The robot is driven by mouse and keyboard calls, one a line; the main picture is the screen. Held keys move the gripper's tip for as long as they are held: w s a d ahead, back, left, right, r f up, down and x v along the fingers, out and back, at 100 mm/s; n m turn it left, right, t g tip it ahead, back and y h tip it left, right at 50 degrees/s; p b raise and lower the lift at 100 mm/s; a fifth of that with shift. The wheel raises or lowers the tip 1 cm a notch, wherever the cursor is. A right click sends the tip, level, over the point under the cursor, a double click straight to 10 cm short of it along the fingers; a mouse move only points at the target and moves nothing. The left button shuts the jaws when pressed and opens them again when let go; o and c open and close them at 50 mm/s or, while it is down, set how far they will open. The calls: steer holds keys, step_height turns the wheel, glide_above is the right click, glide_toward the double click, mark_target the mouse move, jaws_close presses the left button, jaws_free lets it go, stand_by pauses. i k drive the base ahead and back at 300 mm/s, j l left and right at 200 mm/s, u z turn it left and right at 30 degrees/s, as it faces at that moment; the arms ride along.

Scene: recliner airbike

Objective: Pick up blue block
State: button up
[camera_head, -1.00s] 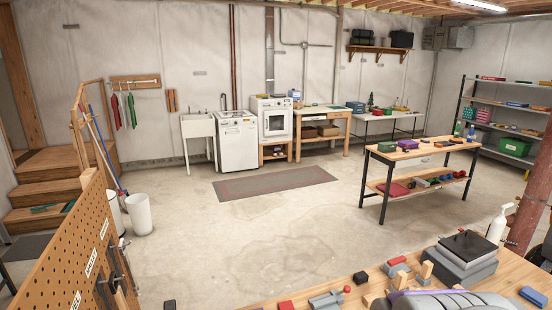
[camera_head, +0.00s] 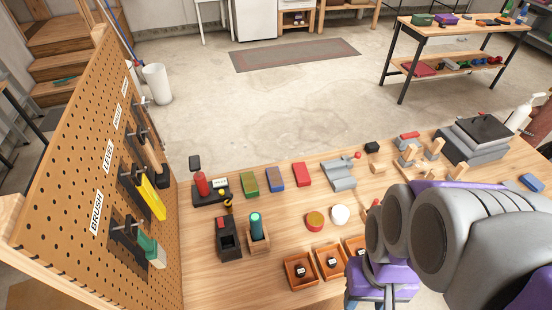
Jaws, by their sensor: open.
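A blue block (camera_head: 275,177) lies on the wooden workbench, between a green block (camera_head: 249,181) on its left and a red block (camera_head: 302,174) on its right. Another blue block (camera_head: 532,183) lies at the bench's right edge. My grey and purple arm fills the lower right. What looks like my gripper (camera_head: 378,292) is at its lower left end, near the bottom edge, partly cut off. It is open and well apart from the blue block between the green and red ones. Its fingertips are not clearly visible.
A pegboard (camera_head: 72,150) with hanging tools stands along the bench's left side. A black holder (camera_head: 228,240), a green-topped cylinder in a wooden stand (camera_head: 257,232) and small wooden trays (camera_head: 300,271) stand nearer. A grey vise-like tool (camera_head: 338,175) is right of the red block.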

mark_target(274, 176)
steer(key=i+l+u, duration=0.1)
steer(key=l, duration=0.7)
steer(key=l+u, duration=0.1)
steer(key=l, duration=0.65)
steer(key=i, duration=0.05)
